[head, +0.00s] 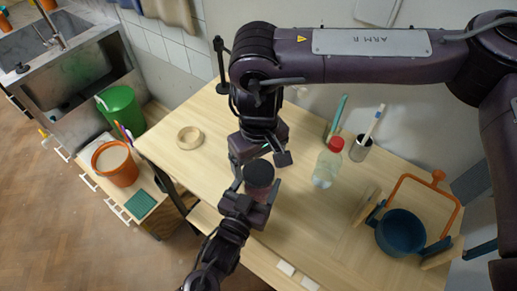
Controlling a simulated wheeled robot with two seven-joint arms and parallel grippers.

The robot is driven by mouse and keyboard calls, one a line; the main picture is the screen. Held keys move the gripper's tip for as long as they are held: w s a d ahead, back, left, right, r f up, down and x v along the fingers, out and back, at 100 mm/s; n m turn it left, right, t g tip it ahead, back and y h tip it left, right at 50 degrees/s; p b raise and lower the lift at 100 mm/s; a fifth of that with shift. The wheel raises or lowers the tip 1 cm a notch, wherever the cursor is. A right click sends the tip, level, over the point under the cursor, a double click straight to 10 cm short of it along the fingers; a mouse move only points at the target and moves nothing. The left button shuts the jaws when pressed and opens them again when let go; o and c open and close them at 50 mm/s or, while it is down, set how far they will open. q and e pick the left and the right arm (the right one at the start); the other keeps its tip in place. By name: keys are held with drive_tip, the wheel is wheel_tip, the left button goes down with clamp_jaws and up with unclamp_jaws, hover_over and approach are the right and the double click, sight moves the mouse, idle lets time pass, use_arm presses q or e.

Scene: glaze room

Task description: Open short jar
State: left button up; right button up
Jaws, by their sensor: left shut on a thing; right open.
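The short jar (259,193) has a pinkish, see-through body and a dark round lid (258,172) on top. It is upright near the front edge of the table. My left gripper (257,201) comes in from below and is shut on the jar's body. My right gripper (261,162) hangs from above just behind the lid, with its fingers spread apart. It looks empty. Whether a right finger touches the lid cannot be told from this angle. The jar's lower part is hidden by my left gripper.
A clear bottle with a red cap (326,164) stands right of the jar, with a brush cup (360,148) behind it. A blue bowl (400,232) in a wooden stand with an orange frame is further right. A pale ring (189,138) lies on the clear left tabletop (178,172).

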drive_tip(key=shift+f, duration=1.2)
